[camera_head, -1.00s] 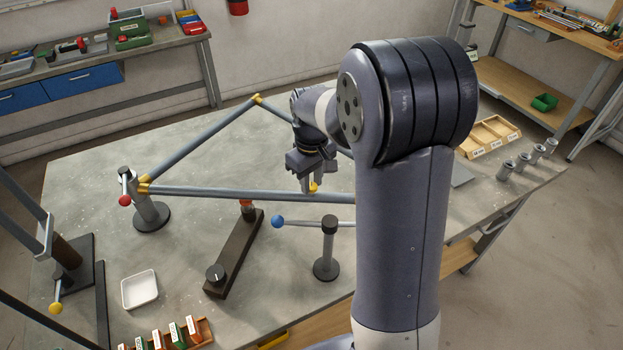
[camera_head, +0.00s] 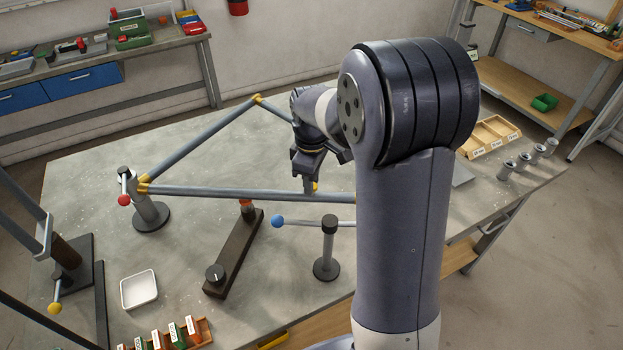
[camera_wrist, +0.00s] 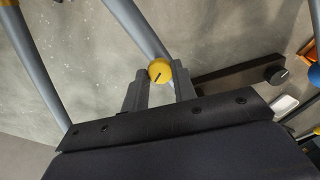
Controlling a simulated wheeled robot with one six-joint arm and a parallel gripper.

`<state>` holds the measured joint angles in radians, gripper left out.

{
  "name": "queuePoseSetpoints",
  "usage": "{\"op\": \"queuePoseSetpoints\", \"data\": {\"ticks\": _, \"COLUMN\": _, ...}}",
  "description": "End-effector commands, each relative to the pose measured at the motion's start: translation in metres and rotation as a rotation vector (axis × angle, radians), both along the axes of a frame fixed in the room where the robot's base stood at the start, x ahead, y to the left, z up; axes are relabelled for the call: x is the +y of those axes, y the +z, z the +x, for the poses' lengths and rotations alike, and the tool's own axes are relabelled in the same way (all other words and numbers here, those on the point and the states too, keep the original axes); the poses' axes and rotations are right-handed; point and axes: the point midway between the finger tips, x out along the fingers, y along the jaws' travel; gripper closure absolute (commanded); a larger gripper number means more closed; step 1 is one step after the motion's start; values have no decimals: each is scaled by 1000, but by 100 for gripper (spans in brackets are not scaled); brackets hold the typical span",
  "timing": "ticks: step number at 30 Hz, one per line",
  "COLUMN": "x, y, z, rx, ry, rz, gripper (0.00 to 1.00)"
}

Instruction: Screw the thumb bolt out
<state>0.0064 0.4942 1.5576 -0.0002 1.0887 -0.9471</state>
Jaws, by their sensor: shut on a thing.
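The thumb bolt has a round yellow head with a dark line across it. It shows in the wrist view (camera_wrist: 160,70) between my fingertips, and a little of its yellow shows in the head view (camera_head: 316,186). My gripper (camera_head: 308,187) points down over the near tube of the frame and is shut on the bolt's head. In the wrist view my fingers (camera_wrist: 161,82) stand on either side of it. The grey tube frame (camera_head: 230,192) has yellow corner joints and lies level above the bench. The bolt's shank is hidden.
A dark bar (camera_head: 236,255) with a black knob lies in front of the frame. A post with a blue-ball lever (camera_head: 328,250) and one with a red ball (camera_head: 150,210) stand close by. A white tray (camera_head: 139,290) sits at the front left of the grey bench (camera_head: 80,200).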

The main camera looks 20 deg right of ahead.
Motion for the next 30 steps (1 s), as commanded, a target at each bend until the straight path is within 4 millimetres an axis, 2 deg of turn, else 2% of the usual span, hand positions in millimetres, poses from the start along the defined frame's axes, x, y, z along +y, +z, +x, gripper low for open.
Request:
{"op": "queuePoseSetpoints", "data": {"ticks": 18, "x": 0, "y": 0, "z": 0, "rx": -1, "ry": 58, "rz": 0, "gripper": 97}}
{"op": "queuePoseSetpoints", "data": {"ticks": 19, "x": 0, "y": 0, "z": 0, "rx": -1, "ry": 57, "rz": 0, "gripper": 73}}
{"op": "queuePoseSetpoints", "data": {"ticks": 27, "x": 0, "y": 0, "z": 0, "rx": 0, "ry": 56, "rz": 0, "gripper": 52}}
{"op": "queuePoseSetpoints", "data": {"ticks": 30, "x": 0, "y": 0, "z": 0, "rx": 0, "ry": 56, "rz": 0, "gripper": 52}}
